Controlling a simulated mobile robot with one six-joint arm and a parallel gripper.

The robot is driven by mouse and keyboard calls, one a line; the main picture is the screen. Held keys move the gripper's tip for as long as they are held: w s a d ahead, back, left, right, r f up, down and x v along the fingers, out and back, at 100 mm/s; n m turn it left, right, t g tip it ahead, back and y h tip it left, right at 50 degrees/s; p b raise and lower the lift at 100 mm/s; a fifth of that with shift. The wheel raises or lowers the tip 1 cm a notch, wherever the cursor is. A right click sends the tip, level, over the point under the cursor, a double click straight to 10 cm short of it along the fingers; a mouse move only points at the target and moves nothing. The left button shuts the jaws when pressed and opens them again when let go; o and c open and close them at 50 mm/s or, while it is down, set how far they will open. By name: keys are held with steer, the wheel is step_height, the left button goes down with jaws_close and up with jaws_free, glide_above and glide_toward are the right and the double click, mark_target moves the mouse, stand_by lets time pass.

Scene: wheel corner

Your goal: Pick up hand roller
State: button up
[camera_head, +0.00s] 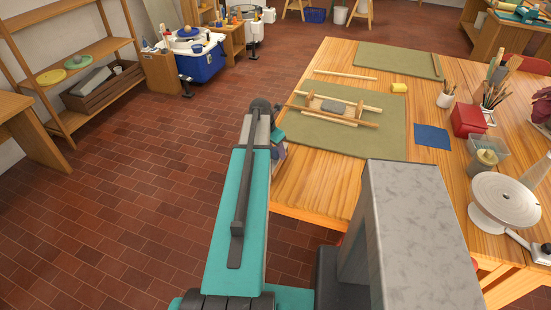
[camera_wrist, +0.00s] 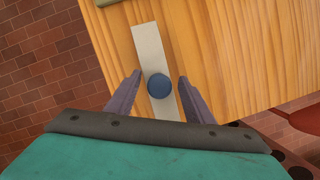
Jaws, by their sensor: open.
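My gripper (camera_wrist: 159,75) is open, its two purple fingers apart near the table's edge; part of it shows past the end of my arm in the head view (camera_head: 279,151). In the wrist view a pale flat strip (camera_wrist: 149,48) with a dark blue round piece (camera_wrist: 158,87) lies in line with the gap between the fingers. I cannot tell for certain whether this is the hand roller. Its lower end is hidden behind my gripper's body. No contact with the fingers is visible. In the head view my arm hides this spot.
The wooden table (camera_head: 300,186) bears a green mat (camera_head: 385,145) with wooden sticks and a grey slab (camera_head: 334,107). Brick floor is clear at left.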

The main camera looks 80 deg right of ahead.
steer(key=shift+c, duration=0.2)
jaws_close()
steer(key=shift+r, duration=0.15)
steer(key=shift+r+b, duration=0.85)
steer(key=shift+r, duration=0.75)
steer(key=w+a+r+b, duration=0.1)
steer(key=a+b, duration=0.4)
steer(key=a, duration=0.8)
steer(key=shift+w+a, duration=0.15)
steer(key=shift+w, duration=0.55)
steer(key=shift+a+b, duration=0.1)
steer(key=shift+b, duration=0.25)
steer(key=a+b, duration=0.1)
steer(key=b, duration=0.3)
steer(key=shift+w, duration=0.15)
